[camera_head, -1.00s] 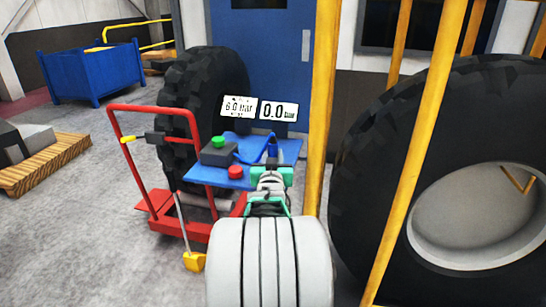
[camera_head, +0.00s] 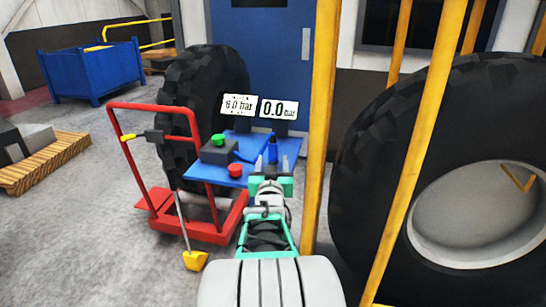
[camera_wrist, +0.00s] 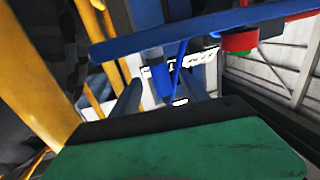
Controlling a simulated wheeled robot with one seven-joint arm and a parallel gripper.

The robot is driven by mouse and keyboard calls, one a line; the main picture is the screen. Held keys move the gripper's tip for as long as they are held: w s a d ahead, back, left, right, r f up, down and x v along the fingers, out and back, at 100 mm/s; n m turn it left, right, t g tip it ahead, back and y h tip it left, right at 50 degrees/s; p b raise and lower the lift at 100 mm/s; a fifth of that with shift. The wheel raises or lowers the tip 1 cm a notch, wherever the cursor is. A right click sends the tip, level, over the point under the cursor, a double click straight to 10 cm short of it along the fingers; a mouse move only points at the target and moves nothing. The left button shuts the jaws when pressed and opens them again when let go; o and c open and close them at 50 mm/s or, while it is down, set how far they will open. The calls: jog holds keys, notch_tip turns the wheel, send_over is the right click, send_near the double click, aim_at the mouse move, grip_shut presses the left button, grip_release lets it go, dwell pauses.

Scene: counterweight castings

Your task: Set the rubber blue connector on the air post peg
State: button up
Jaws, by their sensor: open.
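The blue connector (camera_head: 272,152) shows as a small upright blue piece at the right of the blue tray (camera_head: 203,174) on the red cart. In the wrist view the connector (camera_wrist: 162,86) shows between my fingers, apart from the green gripper body, with a thin blue hose beside it. A grey piece (camera_wrist: 152,54) lines up with its end; I cannot tell whether this is the air post peg or how far the connector sits on it. My gripper (camera_head: 270,184) is open and empty, just in front of the tray's near right edge.
A black box with a green button (camera_head: 218,140) and a red button (camera_head: 235,170) sit on the tray. Two displays (camera_head: 239,105) read 6.0 bar and 0.0 bar. A yellow post (camera_head: 321,110) stands close right, before a large tyre (camera_head: 365,190).

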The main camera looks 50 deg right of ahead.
jog(key=shift+v, duration=1.45)
